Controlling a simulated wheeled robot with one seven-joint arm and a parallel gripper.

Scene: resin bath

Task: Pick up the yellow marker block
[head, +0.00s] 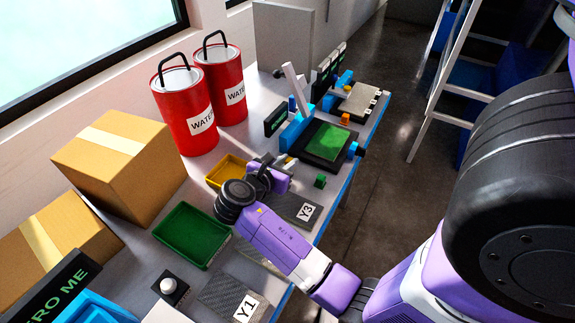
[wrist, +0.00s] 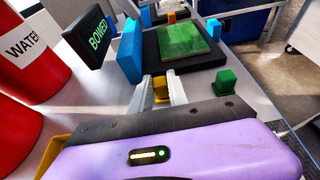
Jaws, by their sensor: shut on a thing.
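The yellow marker block (wrist: 161,84) sits between the two pale fingers of my gripper (wrist: 161,96) in the wrist view. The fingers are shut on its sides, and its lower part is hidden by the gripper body. In the head view my gripper (head: 281,163) is in front of the black plate with the green square, and only a little yellow shows at the fingertips. I cannot tell whether the block touches the table or is lifted.
A green block (head: 320,181) stands close to the right of my gripper. The green-topped black plate (wrist: 215,65) and a blue block (wrist: 131,52) are just beyond. A yellow tray (head: 226,172), a green tray (head: 191,235) and two red water cans (head: 184,115) are to the left.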

